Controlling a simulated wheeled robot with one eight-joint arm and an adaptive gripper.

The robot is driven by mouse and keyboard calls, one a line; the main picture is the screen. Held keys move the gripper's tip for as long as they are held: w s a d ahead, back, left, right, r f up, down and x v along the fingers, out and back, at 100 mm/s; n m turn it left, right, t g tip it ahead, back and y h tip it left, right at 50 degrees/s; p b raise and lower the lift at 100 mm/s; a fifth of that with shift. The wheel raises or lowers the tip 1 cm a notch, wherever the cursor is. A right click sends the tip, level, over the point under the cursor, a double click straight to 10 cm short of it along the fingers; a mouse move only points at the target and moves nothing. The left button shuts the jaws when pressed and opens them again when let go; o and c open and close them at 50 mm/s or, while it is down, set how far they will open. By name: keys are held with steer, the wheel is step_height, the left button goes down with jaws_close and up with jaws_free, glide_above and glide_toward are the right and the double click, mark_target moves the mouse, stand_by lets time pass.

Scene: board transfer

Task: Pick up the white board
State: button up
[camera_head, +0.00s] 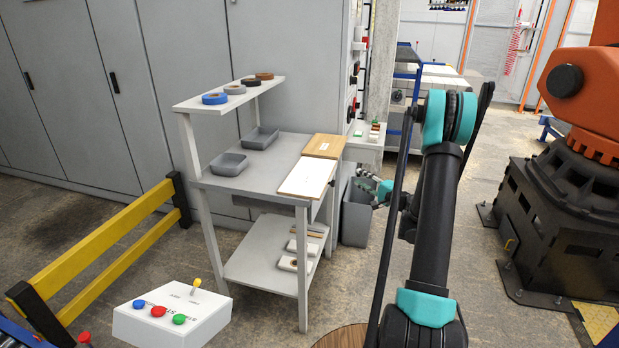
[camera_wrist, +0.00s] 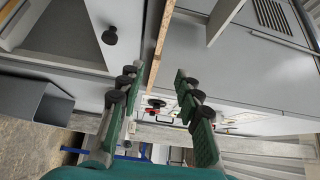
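The white board (camera_head: 306,177) lies flat on the right front part of the grey workbench top, its wooden edge facing front. A wooden board (camera_head: 323,146) lies just behind it. My gripper (camera_head: 368,178) is to the right of the white board, apart from it and partly hidden by my arm.
Grey trays (camera_head: 229,164) sit on the workbench (camera_head: 255,186), with tape rolls on the shelf (camera_head: 228,96) above. A grey bin (camera_head: 356,215) stands right of the bench. A button box (camera_head: 172,316) and yellow barrier (camera_head: 100,245) are at left. An orange robot (camera_head: 580,95) stands at right.

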glide_toward(335, 164)
steer(key=x, duration=0.4)
steer(key=shift+f+x, duration=0.15)
steer(key=shift+x, duration=1.3)
steer(key=shift+f+x, duration=0.15)
steer(key=shift+x, duration=1.3)
steer(key=shift+s+a, duration=0.1)
steer(key=shift+a, duration=0.05)
jaws_close()
